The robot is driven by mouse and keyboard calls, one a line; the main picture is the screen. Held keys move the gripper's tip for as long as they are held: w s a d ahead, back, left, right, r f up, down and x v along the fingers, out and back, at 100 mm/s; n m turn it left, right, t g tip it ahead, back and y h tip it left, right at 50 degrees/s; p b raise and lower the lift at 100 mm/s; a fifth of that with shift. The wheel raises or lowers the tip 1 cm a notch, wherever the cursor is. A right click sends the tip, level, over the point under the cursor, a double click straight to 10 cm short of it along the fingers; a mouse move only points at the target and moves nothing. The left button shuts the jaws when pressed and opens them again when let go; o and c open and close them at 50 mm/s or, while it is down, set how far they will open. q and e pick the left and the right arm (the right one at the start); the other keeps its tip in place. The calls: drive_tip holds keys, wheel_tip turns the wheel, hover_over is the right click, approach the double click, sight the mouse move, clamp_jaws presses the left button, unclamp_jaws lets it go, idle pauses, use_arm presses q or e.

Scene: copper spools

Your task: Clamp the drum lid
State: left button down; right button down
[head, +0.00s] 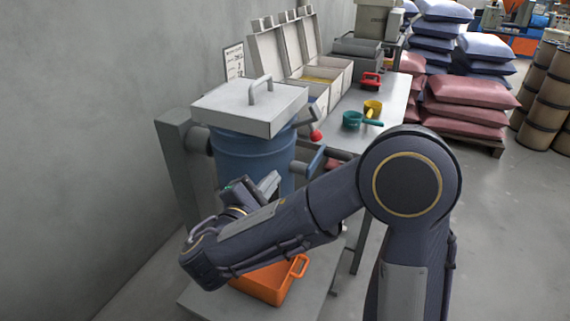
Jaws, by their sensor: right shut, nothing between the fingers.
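The blue drum (232,158) stands upright at the left, held beside a grey post. A pale square lid (235,103) with a bar handle lies over its top. A grey lever with a red knob (316,135) sticks out at the right of the lid, pointing down and right; I cannot tell whether it is latched. My right arm crosses in front of the drum. My right gripper (268,184) is shut and empty, in front of the drum's lower right side, below the lid and lever. The arm hides the drum's lower part. My left gripper is not in view.
An orange crate (262,287) sits on the grey platform (205,300) under my right arm. A table (393,98) behind holds open bins, a green scoop (352,119) and a yellow scoop (373,107). A grey wall is at left; sacks (470,85) and brown drums are at right.

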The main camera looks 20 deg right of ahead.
drive_tip(key=s+d+r+p+x, duration=0.1)
drive_tip(key=p+x, duration=0.1)
drive_tip(key=x, duration=1)
drive_tip(key=shift+s+d+r, duration=0.2)
drive_tip(key=shift+s+r, duration=0.15)
